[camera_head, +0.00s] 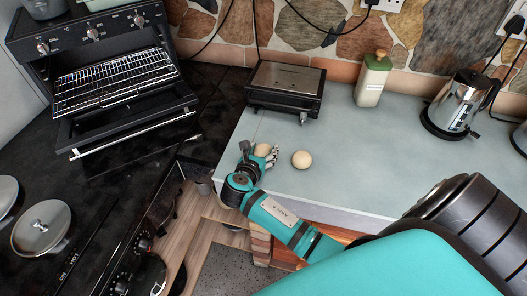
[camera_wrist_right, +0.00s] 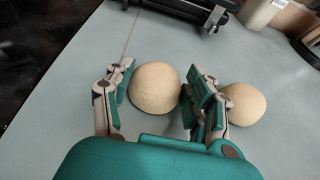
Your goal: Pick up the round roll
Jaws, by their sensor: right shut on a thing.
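One round roll (camera_wrist_right: 155,88), pale tan and ball-shaped, sits between the fingers of my right gripper (camera_wrist_right: 160,95) in the right wrist view. The fingers are shut on it from both sides. In the head view the right gripper (camera_head: 262,152) is at the left front part of the grey counter, and the held roll (camera_head: 262,150) is partly hidden by it. A second round roll (camera_head: 302,159) lies on the counter just right of the gripper. It also shows in the right wrist view (camera_wrist_right: 243,104), beside the right-hand finger. My left gripper is not in view.
A black and steel press grill (camera_head: 286,88) stands behind the rolls. A green-capped bottle (camera_head: 373,78) and a steel kettle (camera_head: 456,104) stand further right on the counter (camera_head: 365,150). An open oven (camera_head: 115,82) is at the left. The counter right of the second roll is clear.

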